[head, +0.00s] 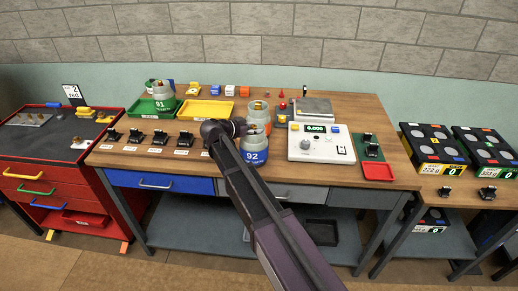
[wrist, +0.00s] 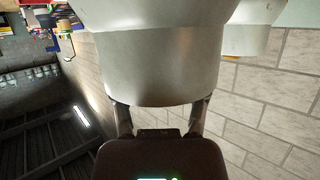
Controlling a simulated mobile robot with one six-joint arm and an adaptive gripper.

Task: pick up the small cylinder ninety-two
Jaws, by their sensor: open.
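The small cylinder ninety-two (head: 254,157) is a grey-white container with a blue label reading 92. It stands upright near the front of the wooden workbench, just right of my arm's dark end. In the wrist view a large pale cylinder (wrist: 160,65) fills the upper middle, very close. My gripper (wrist: 161,100) is open, with one finger at either side of that cylinder's near end. I cannot tell if the fingers touch it. No label shows there. In the head view my fingers cannot be made out.
A similar container (head: 259,108) stands right behind cylinder ninety-two; a pale one (wrist: 246,38) shows beside it in the wrist view. A white scale (head: 307,147) is to the right. Green (head: 150,113) and yellow (head: 205,109) trays and container 91 (head: 163,96) are left.

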